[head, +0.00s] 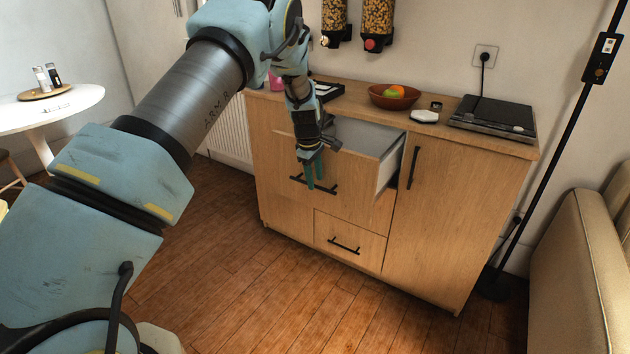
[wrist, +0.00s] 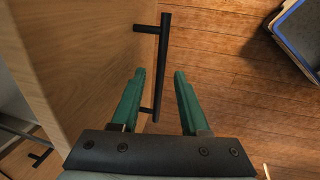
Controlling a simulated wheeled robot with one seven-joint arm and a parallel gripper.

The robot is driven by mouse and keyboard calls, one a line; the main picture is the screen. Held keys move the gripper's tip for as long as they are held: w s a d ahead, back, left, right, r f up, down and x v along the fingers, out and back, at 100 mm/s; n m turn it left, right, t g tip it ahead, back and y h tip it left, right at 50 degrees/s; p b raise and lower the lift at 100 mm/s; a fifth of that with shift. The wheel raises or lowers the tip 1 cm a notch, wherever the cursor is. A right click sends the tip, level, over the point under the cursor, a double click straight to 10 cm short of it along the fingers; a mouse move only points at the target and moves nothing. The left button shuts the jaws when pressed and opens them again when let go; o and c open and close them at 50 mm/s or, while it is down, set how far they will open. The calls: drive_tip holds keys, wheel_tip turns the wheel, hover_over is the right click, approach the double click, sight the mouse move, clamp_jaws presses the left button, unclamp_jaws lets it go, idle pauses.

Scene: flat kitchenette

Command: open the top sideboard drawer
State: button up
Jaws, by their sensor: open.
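The sideboard's top drawer (head: 357,198) stands pulled well out, with its pale grey inside (head: 365,133) and side wall showing in the head view. Its black bar handle (head: 328,190) is on the wooden front. My gripper (head: 316,184) is at this handle, pointing down, with green fingers. In the wrist view my gripper (wrist: 157,76) is open, and the handle (wrist: 165,60) runs between and beyond the fingertips, with a gap on either side. The drawer front (wrist: 85,55) is to the left. My arm hides part of the drawer in the head view.
A lower drawer (head: 348,232) and a cupboard door (head: 450,210) are shut. A fruit bowl (head: 394,101) and a black flat appliance (head: 492,118) stand on the sideboard top. A sofa (head: 570,280) is at the right. The wooden floor (head: 270,290) in front is clear.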

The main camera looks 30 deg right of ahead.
wheel_tip(320, 180, up, 10)
drive_tip(key=s+a+b, duration=0.1)
drive_tip(key=shift+a+f, duration=0.2)
drive_tip(key=shift+a, duration=0.15)
drive_tip(key=shift+a, duration=0.1)
drive_tip(key=s+a+r+m+p, duration=0.15)
drive_tip(key=a+r, duration=0.25)
drive_tip(key=a, duration=0.9)
drive_tip(key=a+r+m+p, duration=0.15)
drive_tip(key=a+r, duration=0.25)
drive_tip(key=a, duration=0.9)
drive_tip(key=s+a+r+m+y+p, duration=0.1)
drive_tip(key=s+a+r+m+p, duration=0.2)
drive_tip(key=s+a, duration=1.2)
drive_tip(key=shift+s+a+m+t+y, duration=0.3)
drive_tip(key=shift+a+m+y, duration=0.15)
drive_tip(key=shift+a, duration=0.65)
